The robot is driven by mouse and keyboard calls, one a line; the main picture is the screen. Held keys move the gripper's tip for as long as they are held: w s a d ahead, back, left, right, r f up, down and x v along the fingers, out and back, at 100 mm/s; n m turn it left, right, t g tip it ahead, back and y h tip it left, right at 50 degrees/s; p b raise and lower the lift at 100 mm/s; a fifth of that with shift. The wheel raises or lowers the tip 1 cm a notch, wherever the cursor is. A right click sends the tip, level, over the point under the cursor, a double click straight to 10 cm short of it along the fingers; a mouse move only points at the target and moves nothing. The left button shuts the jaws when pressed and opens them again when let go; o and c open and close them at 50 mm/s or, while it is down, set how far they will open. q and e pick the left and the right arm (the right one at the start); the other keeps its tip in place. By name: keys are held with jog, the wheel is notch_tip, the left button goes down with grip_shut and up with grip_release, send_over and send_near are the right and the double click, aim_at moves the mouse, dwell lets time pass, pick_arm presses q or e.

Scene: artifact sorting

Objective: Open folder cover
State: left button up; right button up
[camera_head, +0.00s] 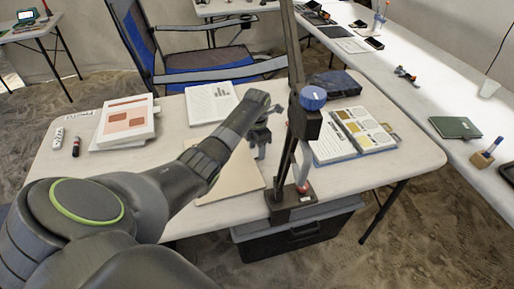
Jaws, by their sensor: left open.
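A flat beige folder (232,183) lies on the near middle of the white table (70,165). My left arm crosses over it and hides part of it. It looks closed, but its cover edge is too small to make out. My left gripper (259,150) is open and empty near the folder's upper right part. I cannot tell whether its fingertips touch the folder. My right gripper is not in view.
A black stand with a blue knob (313,97) rises at the table's front edge, close right of my gripper. Booklets (365,128) lie right, a thick white binder (126,120) left. A black crate (290,238) sits below. A blue chair (205,59) stands behind.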

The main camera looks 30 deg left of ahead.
pick_arm(q)
jog(key=shift+c, duration=0.3)
grip_shut()
